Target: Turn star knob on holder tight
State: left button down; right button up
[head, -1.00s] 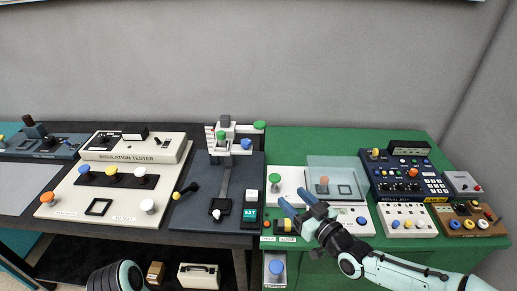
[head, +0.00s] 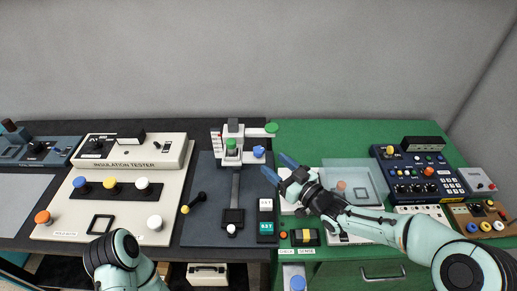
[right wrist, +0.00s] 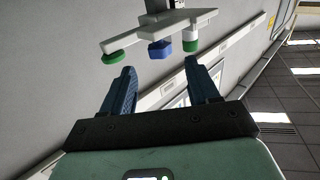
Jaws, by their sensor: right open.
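The holder (head: 233,130) is a white upright stand on a dark plate. It carries a blue lobed knob (head: 259,152), which looks like the star knob, a green knob (head: 271,127) on its side arm and a green-capped part (head: 232,147) in front. My right gripper (head: 276,167) is open and empty, just in front and to the right of the blue knob. In the right wrist view the blue knob (right wrist: 160,49) is ahead, roughly centred beyond the two fingertips (right wrist: 160,68), with the green knob (right wrist: 113,57) left and the green-capped part (right wrist: 199,43) right. My left gripper is out of view.
An insulation tester (head: 128,150) with colored knobs stands to the left. A clear cover (head: 355,175) and a blue control box (head: 415,175) are on the green mat at right. A black lever (head: 194,201) and a display unit (head: 266,215) are near the holder's plate.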

aim_at(263, 154)
jog(key=p+x, duration=0.1)
jog(key=x, duration=0.7)
jog(key=shift+w+a, duration=0.1)
jog(key=c, duration=1)
